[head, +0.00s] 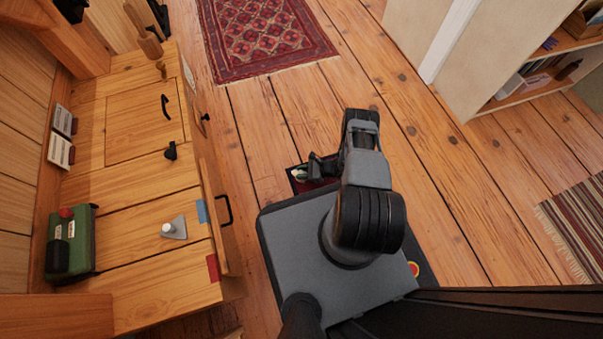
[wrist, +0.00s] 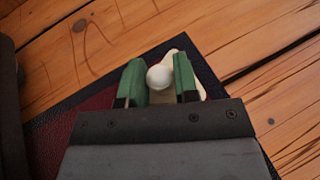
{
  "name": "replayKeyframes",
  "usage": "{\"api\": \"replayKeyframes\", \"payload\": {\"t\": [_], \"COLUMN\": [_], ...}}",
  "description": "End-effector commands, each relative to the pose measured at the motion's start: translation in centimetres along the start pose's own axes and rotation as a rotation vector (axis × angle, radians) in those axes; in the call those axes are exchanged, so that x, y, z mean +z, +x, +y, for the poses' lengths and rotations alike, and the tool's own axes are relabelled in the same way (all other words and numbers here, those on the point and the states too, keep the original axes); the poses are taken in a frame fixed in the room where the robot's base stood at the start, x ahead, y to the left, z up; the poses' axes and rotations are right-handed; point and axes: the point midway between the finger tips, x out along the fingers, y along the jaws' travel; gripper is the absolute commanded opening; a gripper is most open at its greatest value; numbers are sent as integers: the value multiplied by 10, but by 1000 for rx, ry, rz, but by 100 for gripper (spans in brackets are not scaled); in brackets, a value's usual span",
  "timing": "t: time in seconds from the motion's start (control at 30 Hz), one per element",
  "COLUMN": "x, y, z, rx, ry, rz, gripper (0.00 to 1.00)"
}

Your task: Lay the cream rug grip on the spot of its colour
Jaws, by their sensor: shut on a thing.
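The cream rug grip (wrist: 187,65) shows in the wrist view as a pale flat piece with a round white knob (wrist: 159,77). My gripper (wrist: 160,82) is shut on that knob, with a green pad on each side. The grip's near part is hidden behind my gripper. In the head view my gripper (head: 312,170) is low at the front left of my base, and a small part of the cream grip (head: 299,175) shows there. Below it is a dark red mat with a dark border (wrist: 82,130). Whether the grip touches the mat I cannot tell. I cannot make out a cream spot.
A wooden cabinet (head: 130,190) at left bears a grey triangular piece with a white knob (head: 174,228), a blue patch (head: 202,211), a red patch (head: 213,268) and a green box (head: 72,240). A patterned red rug (head: 262,38) lies beyond.

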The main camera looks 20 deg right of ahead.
Motion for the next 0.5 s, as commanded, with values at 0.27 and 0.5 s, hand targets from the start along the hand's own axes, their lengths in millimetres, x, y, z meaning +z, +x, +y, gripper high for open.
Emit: {"api": "replayKeyframes", "payload": {"t": [0.27,0.5], "x": [-2,-2], "y": [1,1], "z": [0,0], "rx": [0,0], "ry": [-1,-1], "rz": [0,0], "gripper": [5,50]}}
